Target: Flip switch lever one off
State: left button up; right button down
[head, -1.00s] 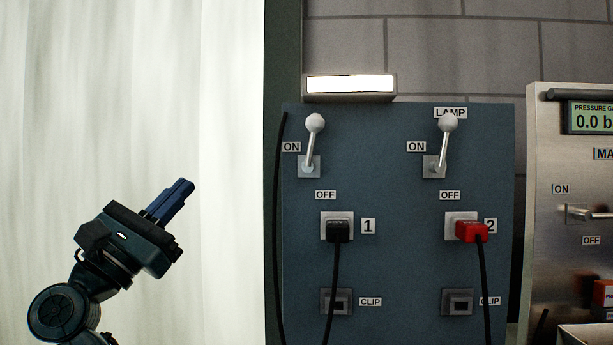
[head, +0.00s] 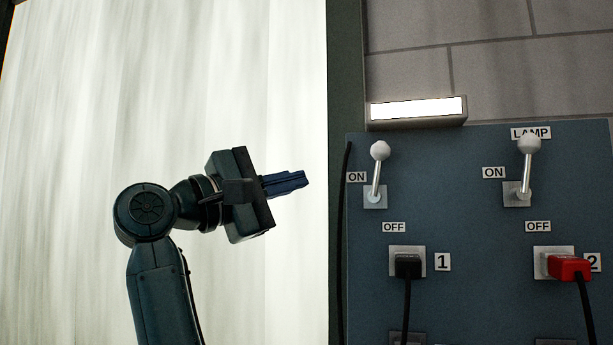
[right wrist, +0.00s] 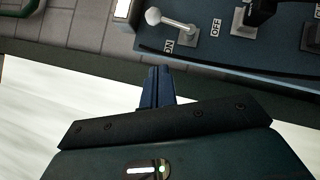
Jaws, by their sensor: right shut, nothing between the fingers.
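Switch lever one (head: 377,172) is a metal stick with a pale ball on top, on a square plate at the upper left of the blue panel. It points up beside the ON label, above the OFF label. It also shows at the top of the right wrist view (right wrist: 178,24). My right gripper (head: 306,178) is shut and empty, fingers pointing right, left of the panel at about the lever's height in the picture. Its closed fingers (right wrist: 159,70) show in the right wrist view, apart from the lever. My left gripper is not in view.
A second lever (head: 528,168), under the LAMP label, also points up. Below are a black plug (head: 408,264) and a red plug (head: 568,267) with hanging cables. A lit lamp (head: 417,108) sits above the panel. A pale curtain-like surface (head: 90,110) lies behind my arm.

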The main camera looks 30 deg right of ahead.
aim_at(378, 170)
jog(key=x, duration=0.3)
jog(key=s+x, duration=0.1)
jog(key=x, duration=0.3)
jog(key=s+x, duration=0.1)
jog(key=x, duration=0.2)
jog(key=shift+s+d+r+p, duration=0.1)
jog(key=shift+d+r+p, duration=0.05)
jog(key=shift+r+p, duration=0.2)
jog(key=shift+s+d+r, duration=0.2)
jog(key=shift+s+d, duration=0.05)
jog(key=shift+d, duration=0.05)
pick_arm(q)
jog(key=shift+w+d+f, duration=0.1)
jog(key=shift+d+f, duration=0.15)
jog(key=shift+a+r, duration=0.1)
pick_arm(e)
jog(key=shift+d, duration=0.1)
